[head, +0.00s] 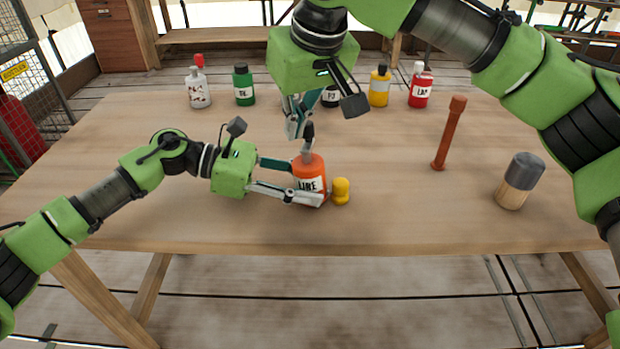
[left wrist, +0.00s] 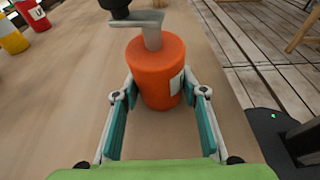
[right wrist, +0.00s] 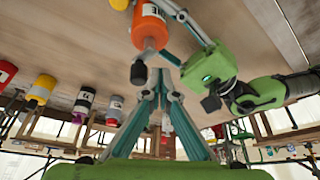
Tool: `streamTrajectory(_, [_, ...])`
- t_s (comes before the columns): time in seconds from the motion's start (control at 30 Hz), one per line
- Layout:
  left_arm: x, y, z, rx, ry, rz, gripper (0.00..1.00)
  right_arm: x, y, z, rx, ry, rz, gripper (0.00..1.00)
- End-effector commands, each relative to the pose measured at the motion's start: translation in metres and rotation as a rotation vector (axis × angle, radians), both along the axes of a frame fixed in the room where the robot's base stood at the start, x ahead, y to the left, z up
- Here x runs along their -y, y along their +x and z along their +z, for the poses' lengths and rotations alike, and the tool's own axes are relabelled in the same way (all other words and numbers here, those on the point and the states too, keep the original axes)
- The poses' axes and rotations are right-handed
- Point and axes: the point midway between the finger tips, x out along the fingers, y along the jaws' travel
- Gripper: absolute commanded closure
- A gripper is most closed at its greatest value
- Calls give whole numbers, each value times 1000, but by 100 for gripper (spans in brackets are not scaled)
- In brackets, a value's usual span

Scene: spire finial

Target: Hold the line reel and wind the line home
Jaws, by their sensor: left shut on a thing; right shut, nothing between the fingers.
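The line reel is an orange cylinder (head: 310,172) with a white label, upright on the table near its front edge. It also shows in the left wrist view (left wrist: 157,75) and right wrist view (right wrist: 150,25). A grey crank (left wrist: 152,32) with a black knob (right wrist: 138,73) tops it. My left gripper (head: 305,180) is shut on the reel's body, one finger on each side. My right gripper (head: 295,132) is shut and empty, pointing down close beside the crank knob. Whether its fingertips touch the knob I cannot tell.
A yellow knobbed piece (head: 341,191) stands right beside the reel. A brown-red post (head: 449,135) and a grey-topped wooden cylinder (head: 519,181) are to the right. Several bottles, including a green one (head: 244,86) and a red one (head: 420,88), line the back. The table's (head: 150,225) front left is clear.

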Motion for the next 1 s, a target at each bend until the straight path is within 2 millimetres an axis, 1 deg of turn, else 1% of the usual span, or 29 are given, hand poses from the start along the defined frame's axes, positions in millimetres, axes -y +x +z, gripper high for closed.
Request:
streamTrajectory(0.6, [0,1,1,0,-1,1,73,0,0,49,0,0,1,100])
streamTrajectory(0.77, [0,1,1,0,-1,1,73,0,-1,55,0,-1,2,100])
streamTrajectory(1.0, [0,1,1,0,-1,1,73,0,0,55,-2,-1,1,100])
